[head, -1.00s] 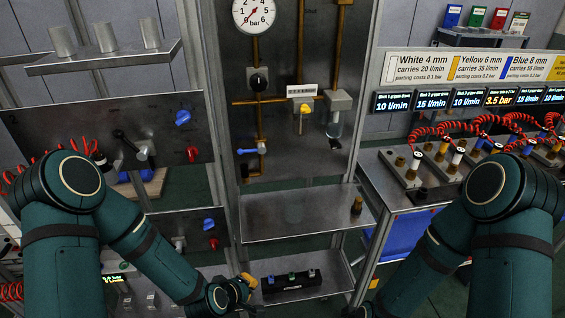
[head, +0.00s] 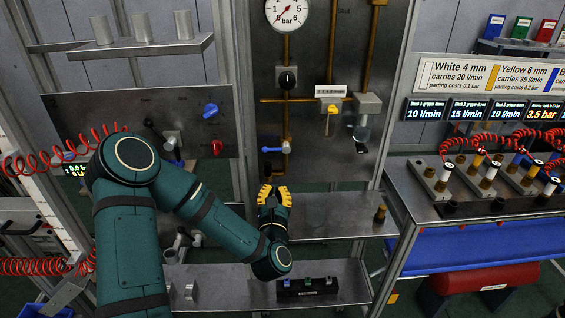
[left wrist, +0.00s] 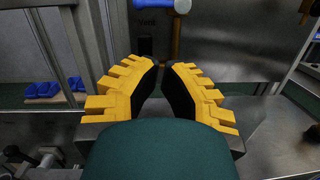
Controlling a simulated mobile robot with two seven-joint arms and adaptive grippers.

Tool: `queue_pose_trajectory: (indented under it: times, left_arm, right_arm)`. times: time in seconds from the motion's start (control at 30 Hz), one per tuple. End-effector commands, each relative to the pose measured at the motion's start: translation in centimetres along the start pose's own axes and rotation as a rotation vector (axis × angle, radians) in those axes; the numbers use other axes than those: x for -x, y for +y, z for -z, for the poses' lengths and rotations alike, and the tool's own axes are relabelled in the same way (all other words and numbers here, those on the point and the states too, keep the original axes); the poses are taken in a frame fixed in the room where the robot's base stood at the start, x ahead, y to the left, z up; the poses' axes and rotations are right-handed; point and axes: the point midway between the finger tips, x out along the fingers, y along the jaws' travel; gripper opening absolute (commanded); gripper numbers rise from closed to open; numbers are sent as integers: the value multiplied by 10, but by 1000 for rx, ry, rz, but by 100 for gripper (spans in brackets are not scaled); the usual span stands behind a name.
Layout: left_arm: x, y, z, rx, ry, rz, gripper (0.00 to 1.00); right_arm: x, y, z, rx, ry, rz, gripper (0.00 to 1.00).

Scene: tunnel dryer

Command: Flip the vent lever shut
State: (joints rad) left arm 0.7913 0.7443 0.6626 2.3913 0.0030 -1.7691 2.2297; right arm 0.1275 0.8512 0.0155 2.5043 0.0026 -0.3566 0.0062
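The vent lever (head: 272,149) is a blue handle low on the grey back panel. It sticks out to the left, roughly level, from a brass valve on a vertical pipe. Its blue handle (left wrist: 160,4) also shows at the top edge of the left wrist view, partly cut off. My left gripper (head: 274,190) has yellow ridged fingers and is below the lever, apart from it. Its fingertips (left wrist: 167,66) are close together with nothing seen between them, so it looks shut and empty. My right gripper is not in view.
A black knob (head: 288,79) and a yellow valve handle (head: 332,108) are higher on the panel. A metal shelf (head: 335,220) lies beside and below my left gripper, with a small brown piece (head: 380,214) at its right end. A side panel (head: 90,115) carries other knobs.

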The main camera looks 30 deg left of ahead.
Motion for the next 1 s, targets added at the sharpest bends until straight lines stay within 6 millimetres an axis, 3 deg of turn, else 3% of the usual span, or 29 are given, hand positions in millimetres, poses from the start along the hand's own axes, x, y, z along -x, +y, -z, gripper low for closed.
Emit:
queue_pose_trajectory:
  times: [0.2,0.63,1.0]
  left_arm:
    - [-3,18,-11,123,-53,-73,0]
    - [-8,19,-12,128,-56,-75,0]
    - [-65,24,-15,127,-57,-76,0]
  right_arm:
    - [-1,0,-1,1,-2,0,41]
    - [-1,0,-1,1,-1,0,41]
    - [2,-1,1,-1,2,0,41]
